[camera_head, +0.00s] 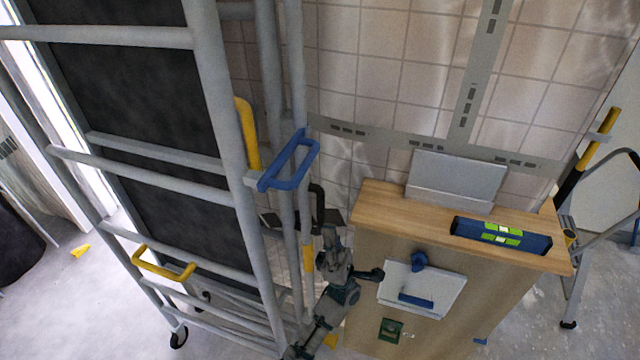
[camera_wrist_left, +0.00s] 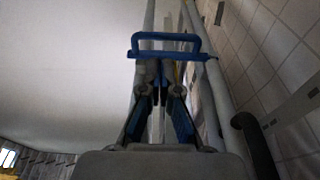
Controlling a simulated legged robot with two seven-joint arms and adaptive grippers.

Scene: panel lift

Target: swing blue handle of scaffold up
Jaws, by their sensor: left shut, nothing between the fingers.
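The blue handle (camera_head: 289,160) is a loop fixed to a grey upright of the scaffold (camera_head: 222,120) and sticks out to the right. In the left wrist view the blue handle (camera_wrist_left: 166,37) spans the picture just ahead of my fingers. My left gripper (camera_head: 330,236) is below and right of the handle in the head view. In the left wrist view my left gripper (camera_wrist_left: 159,68) has its fingertips together and empty, pointing at the handle's lower bar. I cannot tell if they touch it. My right gripper is not in view.
Yellow handles (camera_head: 165,264) are also on the scaffold. A wooden cabinet (camera_head: 385,215) with a blue spirit level (camera_head: 500,235) and a grey metal plate (camera_head: 457,177) stands to the right. A ladder (camera_head: 580,265) is at the far right. Tiled wall is behind.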

